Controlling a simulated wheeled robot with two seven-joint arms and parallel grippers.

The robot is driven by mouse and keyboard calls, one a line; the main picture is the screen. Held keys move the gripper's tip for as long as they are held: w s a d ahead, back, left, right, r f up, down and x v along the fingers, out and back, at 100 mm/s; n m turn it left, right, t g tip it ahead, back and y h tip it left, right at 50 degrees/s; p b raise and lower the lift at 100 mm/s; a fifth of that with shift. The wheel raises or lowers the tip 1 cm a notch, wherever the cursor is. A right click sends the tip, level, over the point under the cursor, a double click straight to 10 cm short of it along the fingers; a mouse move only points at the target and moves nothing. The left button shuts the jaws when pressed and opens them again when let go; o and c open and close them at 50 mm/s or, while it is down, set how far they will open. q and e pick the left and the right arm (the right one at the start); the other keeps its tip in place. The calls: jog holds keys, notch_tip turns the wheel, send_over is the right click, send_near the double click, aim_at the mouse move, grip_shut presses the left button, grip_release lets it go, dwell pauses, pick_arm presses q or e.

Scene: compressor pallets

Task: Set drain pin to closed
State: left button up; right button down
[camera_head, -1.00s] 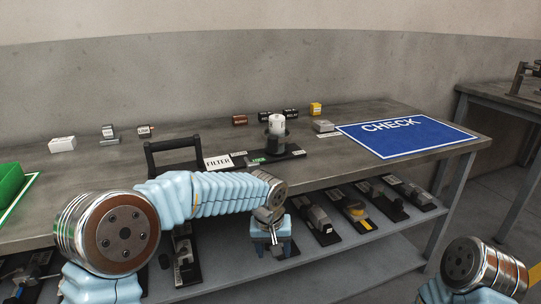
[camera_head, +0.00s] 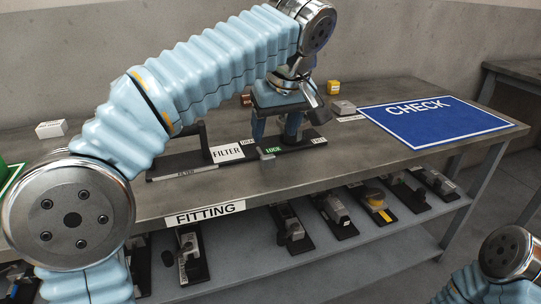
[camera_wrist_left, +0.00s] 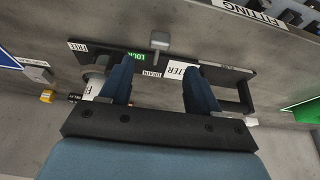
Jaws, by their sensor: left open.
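The black filter pallet (camera_head: 175,165) lies on the bench with a FILTER label, a DRAIN label, a green LOCK label (camera_head: 273,150) and a white label at its right end. A small grey lever-like piece (camera_head: 266,156), possibly the drain pin, sits by the LOCK label. In the left wrist view this grey piece (camera_wrist_left: 158,42) is just right of LOCK. My left gripper (camera_head: 277,130) is open above the pallet, fingers pointing down. In the wrist view its fingertips (camera_wrist_left: 157,68) are either side of the DRAIN label. The gripper hides the white cylinder in the head view.
A blue CHECK mat (camera_head: 435,122) covers the bench's right end. A grey block (camera_head: 342,107) and a yellow block (camera_head: 333,87) stand behind the pallet. A black handle (camera_wrist_left: 246,97) rises at the pallet's end. Several parts sit on the lower shelf (camera_head: 250,262).

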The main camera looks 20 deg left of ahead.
aim_at(269, 157)
pick_arm(q)
jog(key=b+x, duration=0.1)
jog(key=x, duration=0.8)
jog(key=shift+f, duration=0.3)
grip_shut()
